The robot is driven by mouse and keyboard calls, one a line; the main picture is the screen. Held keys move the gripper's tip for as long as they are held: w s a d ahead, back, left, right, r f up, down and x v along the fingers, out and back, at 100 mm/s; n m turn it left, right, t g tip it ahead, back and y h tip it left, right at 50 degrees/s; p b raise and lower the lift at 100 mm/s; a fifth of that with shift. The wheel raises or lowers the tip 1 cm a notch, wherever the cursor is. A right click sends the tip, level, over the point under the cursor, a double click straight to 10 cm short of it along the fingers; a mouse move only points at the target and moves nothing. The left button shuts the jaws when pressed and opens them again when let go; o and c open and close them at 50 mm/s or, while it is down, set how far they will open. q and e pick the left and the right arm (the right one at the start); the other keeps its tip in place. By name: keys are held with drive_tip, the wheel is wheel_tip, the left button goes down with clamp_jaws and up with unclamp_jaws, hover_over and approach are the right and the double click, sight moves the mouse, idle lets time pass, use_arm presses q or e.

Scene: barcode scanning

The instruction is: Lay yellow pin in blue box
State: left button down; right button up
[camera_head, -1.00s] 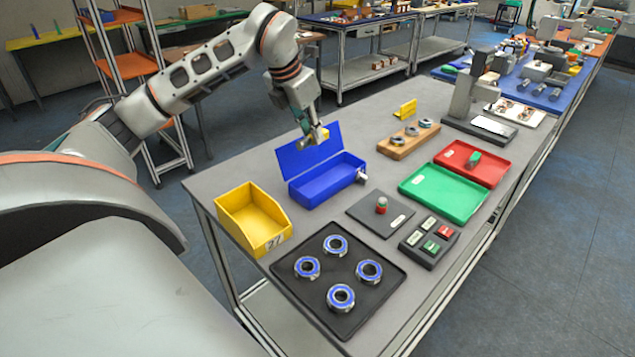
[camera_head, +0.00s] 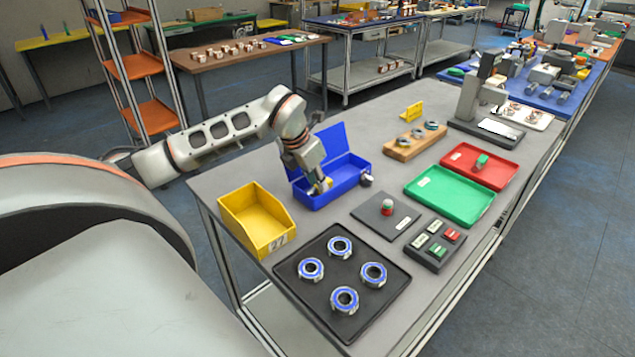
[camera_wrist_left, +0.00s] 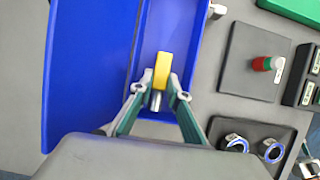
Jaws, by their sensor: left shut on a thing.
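The blue box (camera_head: 343,191) stands on the grey table with its lid (camera_head: 331,140) open and tilted back. In the left wrist view the open box (camera_wrist_left: 180,35) is beneath my gripper, with the lid (camera_wrist_left: 88,75) to its left. My left gripper (camera_head: 320,187) is at the near-left part of the box opening, pointing down. It is shut on the yellow pin (camera_wrist_left: 162,71), which has a yellow block and a metal shank (camera_wrist_left: 155,100). Whether the pin touches the box floor cannot be told.
A yellow bin (camera_head: 254,219) stands left of the box. A black tray with blue-ringed bearings (camera_head: 341,285) lies in front. A dark plate with a red-and-green knob (camera_head: 387,207), a button panel (camera_head: 433,243), and green (camera_head: 449,196) and red trays (camera_head: 480,165) lie to the right.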

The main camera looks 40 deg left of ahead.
use_arm(q)
drive_tip(key=shift+f, duration=0.2)
drive_tip(key=c, duration=2.2)
unclamp_jaws()
drive_tip(key=v, duration=1.2)
drive_tip(key=shift+r+b, duration=0.25)
drive_tip(key=shift+b, duration=0.05)
drive_tip(key=shift+s, duration=0.1)
